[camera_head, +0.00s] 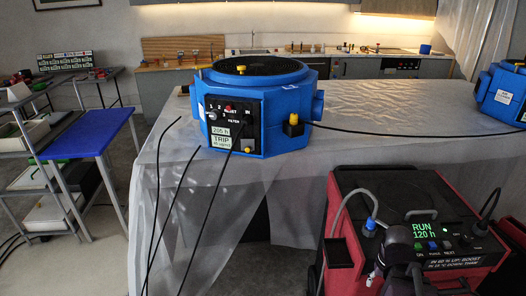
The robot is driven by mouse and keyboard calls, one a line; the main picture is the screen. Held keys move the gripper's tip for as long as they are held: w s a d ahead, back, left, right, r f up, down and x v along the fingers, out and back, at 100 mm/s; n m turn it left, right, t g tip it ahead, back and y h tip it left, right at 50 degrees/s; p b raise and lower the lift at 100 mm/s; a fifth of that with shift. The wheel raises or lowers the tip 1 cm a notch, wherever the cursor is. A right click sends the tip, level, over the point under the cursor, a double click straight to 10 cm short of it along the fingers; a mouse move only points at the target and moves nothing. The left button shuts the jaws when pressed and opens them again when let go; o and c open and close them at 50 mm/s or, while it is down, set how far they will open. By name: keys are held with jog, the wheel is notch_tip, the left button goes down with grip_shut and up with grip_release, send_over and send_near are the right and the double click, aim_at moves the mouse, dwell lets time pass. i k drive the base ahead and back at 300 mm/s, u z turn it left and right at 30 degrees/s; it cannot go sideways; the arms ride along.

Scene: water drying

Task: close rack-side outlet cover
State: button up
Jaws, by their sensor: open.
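A blue eight-sided drying unit (282,132) with a dark round top stands on the plastic-draped table. Its front panel (228,122) has small knobs, and its display (221,142) reads TRIP. A yellow-capped black fitting (293,126) is on its right front face. A blue round port (318,104) sticks out at its right side. I cannot tell which part is the rack-side outlet cover or whether it is open. The dark end of my arm with my gripper (374,277) is low at the right, in front of the red-and-black machine, apart from the blue unit. Its fingers show poorly.
The red-and-black machine (350,186) shows RUN 120 h. Dark cables hang over the draped table (400,160). Another blue unit (503,96) stands at right. Shelving (20,150) and a blue-topped stand (88,136) are at left, with floor between stand and table.

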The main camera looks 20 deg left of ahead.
aim_at(248, 146)
jog(key=z, duration=0.2)
jog(key=k, duration=1.2)
jog(key=u, duration=0.45)
jog(key=i, duration=1)
jog(key=u, duration=0.05)
